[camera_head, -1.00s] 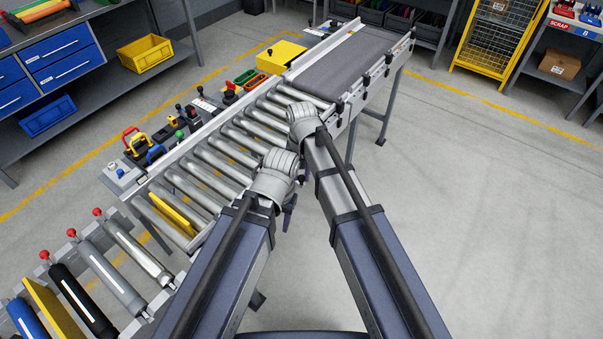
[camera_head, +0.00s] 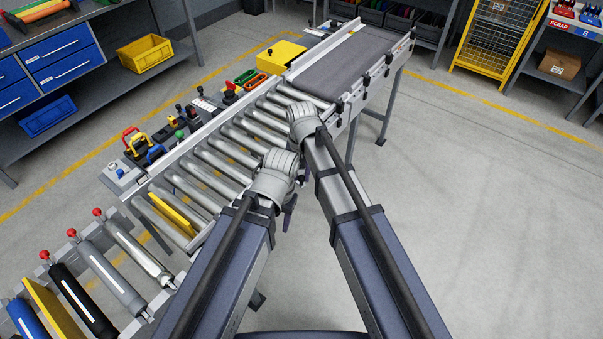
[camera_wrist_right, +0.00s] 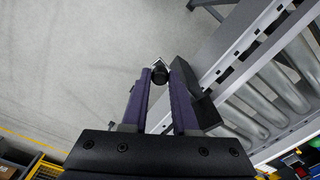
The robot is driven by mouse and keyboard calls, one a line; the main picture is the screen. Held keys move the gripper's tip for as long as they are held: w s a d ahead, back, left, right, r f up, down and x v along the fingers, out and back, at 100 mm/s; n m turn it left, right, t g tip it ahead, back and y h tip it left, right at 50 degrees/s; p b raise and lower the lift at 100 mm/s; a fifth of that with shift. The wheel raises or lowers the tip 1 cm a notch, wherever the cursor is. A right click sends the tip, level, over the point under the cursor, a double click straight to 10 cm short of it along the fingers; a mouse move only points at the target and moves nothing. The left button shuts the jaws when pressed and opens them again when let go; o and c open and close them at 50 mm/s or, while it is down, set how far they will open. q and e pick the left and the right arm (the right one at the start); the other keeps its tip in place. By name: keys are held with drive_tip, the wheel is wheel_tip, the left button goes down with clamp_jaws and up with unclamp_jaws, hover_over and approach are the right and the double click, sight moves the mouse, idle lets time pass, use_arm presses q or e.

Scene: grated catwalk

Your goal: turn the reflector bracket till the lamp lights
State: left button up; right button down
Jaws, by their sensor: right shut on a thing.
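In the right wrist view my right gripper (camera_wrist_right: 162,68) is shut on a small dark rounded part with a bright edge, which looks like the reflector bracket (camera_wrist_right: 159,77). It sits just outside the conveyor's side rail (camera_wrist_right: 236,52). In the head view my right wrist hides the bracket and the fingertips. Dark parts under my left wrist look like my left gripper (camera_head: 289,214), near the conveyor's near edge; its jaws are not clear. I cannot pick out the lamp or tell whether it is lit.
The roller conveyor (camera_head: 205,152) leads to a grey belt (camera_head: 352,58). Handles and tools line its far side. A yellow plate (camera_head: 175,215) lies among the near rollers. The floor (camera_head: 470,200) at right is clear.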

drive_tip(key=w+d+n, duration=0.1)
drive_tip(key=n, duration=0.2)
drive_tip(key=shift+w+d, duration=0.35)
drive_tip(key=shift+w, duration=0.05)
drive_tip(key=c, duration=0.7)
unclamp_jaws()
drive_tip(key=shift+r, duration=0.1)
wheel_tip(320, 180, up, 8)
drive_tip(key=p, duration=0.8)
